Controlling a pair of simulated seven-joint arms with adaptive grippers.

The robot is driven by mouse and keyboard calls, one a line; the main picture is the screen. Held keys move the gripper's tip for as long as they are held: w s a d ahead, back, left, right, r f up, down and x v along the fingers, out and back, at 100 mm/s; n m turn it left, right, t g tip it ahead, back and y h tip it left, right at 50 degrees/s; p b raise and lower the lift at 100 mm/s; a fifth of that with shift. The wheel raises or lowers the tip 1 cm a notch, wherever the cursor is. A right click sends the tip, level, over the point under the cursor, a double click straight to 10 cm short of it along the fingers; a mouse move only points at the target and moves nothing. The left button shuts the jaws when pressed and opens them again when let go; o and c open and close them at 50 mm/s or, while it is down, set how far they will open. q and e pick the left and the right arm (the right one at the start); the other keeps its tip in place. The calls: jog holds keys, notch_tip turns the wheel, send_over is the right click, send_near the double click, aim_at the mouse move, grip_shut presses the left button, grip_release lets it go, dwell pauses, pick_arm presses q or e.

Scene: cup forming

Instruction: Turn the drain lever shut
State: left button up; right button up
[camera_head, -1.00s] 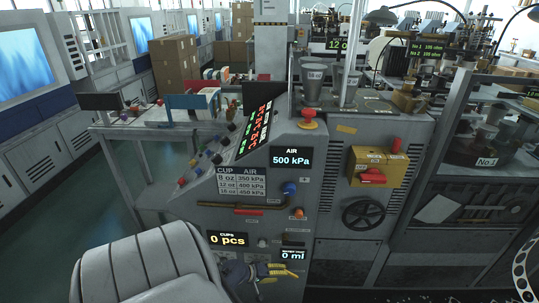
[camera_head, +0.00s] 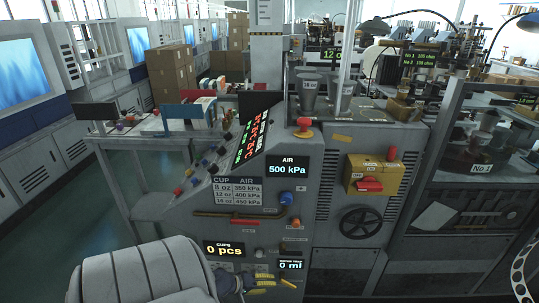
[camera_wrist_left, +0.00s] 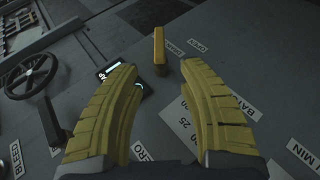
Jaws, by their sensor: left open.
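The drain lever (camera_wrist_left: 160,50) is a short brass-yellow bar on the grey panel in the left wrist view, next to small labels that seem to read DRAIN and OPEN. My left gripper (camera_wrist_left: 158,70) has two curved yellow fingers spread wide apart. The lever lies just ahead of the gap between the fingertips, and I see no contact. In the head view my left gripper (camera_head: 266,283) is low on the machine front, under the 0 ml display (camera_head: 290,264). The lever cannot be made out there. My right gripper is not in view.
In the head view a brown horizontal bar handle (camera_head: 240,215) and a blue knob (camera_head: 286,198) sit above my gripper.

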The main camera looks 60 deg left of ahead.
pick_arm(q)
jog(key=s+d+f+m+g+y, duration=0.1)
jog(key=s+d+f, duration=0.2)
jog(key=s, duration=0.2)
jog(key=s+d+f+g+y, duration=0.1)
jog(key=s+d+f+g, duration=0.15)
jog(key=s+f, duration=0.2)
jog(key=n+t+y, duration=0.3)
jog(key=t, duration=0.2)
send_near(287, 285)
jog(key=x, duration=1)
jog(key=shift+w+a+f, duration=0.1)
jog(key=shift+w+a, duration=0.05)
jog(key=shift+w, duration=0.05)
jog(key=shift+c, duration=0.4)
grip_shut()
